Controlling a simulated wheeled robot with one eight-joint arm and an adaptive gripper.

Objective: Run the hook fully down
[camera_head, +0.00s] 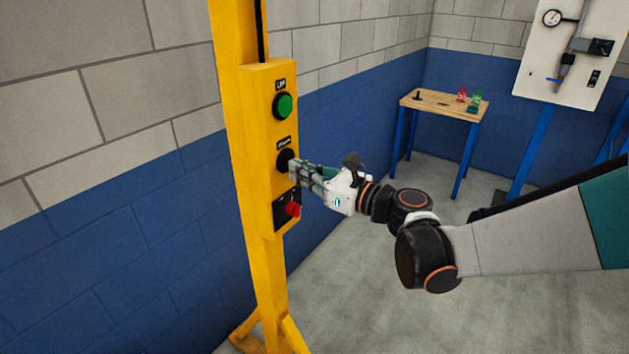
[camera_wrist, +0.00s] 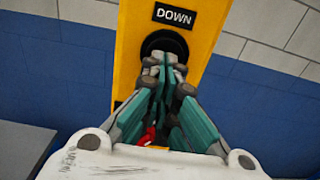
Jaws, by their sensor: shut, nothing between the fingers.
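A yellow control post carries a panel (camera_head: 263,150) with a green button (camera_head: 284,106) under a label at the top. Below it is a black button (camera_head: 283,158); the wrist view shows this black button (camera_wrist: 163,41) under a label reading DOWN (camera_wrist: 174,16). My gripper (camera_head: 294,167) is shut and empty, with its fingertips at the black button's face. They appear to touch it, and they cover part of it. In the wrist view my gripper (camera_wrist: 163,65) also overlaps the button's lower part. The hook is not in view.
A red switch (camera_head: 292,209) sits on the panel just below my gripper, and its red part (camera_wrist: 148,136) shows behind my fingers. A wooden table (camera_head: 440,103) with small items and a white board (camera_head: 570,75) stand at the back right. The floor between is clear.

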